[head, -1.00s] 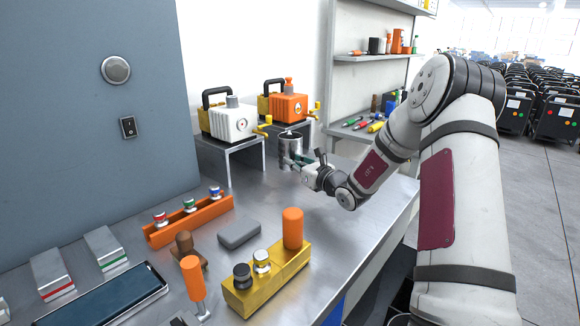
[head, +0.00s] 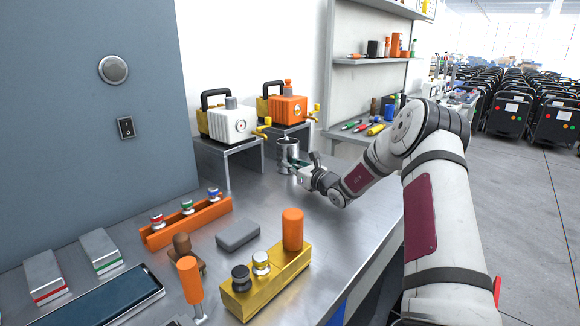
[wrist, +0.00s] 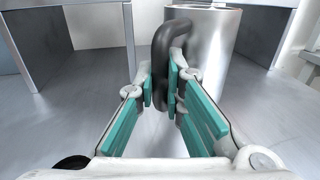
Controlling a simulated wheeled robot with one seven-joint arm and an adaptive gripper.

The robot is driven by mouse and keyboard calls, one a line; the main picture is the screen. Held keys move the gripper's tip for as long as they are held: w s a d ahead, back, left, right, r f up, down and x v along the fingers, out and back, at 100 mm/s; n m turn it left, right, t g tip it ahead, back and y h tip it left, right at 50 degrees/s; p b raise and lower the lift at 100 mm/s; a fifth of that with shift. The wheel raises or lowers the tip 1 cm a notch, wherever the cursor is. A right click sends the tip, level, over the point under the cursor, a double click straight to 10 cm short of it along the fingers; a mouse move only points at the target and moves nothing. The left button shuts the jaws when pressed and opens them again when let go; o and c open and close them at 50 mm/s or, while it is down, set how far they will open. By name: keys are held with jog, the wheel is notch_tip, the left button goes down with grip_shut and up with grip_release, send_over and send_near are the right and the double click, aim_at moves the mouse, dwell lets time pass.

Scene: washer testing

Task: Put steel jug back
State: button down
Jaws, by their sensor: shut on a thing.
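The steel jug (head: 287,151) is a shiny metal cylinder near the back of the steel workbench. It stands upright in front of the small stands that carry the two machines. In the wrist view the jug (wrist: 205,50) is at the top right of centre, with its dark handle (wrist: 163,60) facing me. My gripper (head: 299,165) reaches it from the right. In the wrist view the teal pads of my gripper (wrist: 161,88) are closed on the dark handle. I cannot tell for certain whether the jug's base touches the bench.
A white machine (head: 233,122) and an orange machine (head: 287,106) sit on metal stands behind the jug. An orange rack (head: 187,222), a grey block (head: 238,234) and a yellow block (head: 265,281) lie nearer on the bench. Bare bench lies right of them.

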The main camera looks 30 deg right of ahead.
jog(key=shift+f, duration=0.1)
jog(key=c, duration=1.7)
grip_release()
jog(key=shift+s+d, duration=0.1)
jog(key=shift+s, duration=0.2)
jog(key=s, duration=0.3)
jog(key=s+d+p, duration=0.1)
jog(key=s, duration=0.7)
jog(key=shift+s+d, duration=0.15)
jog(key=shift+d, duration=0.15)
jog(key=shift+a, duration=0.1)
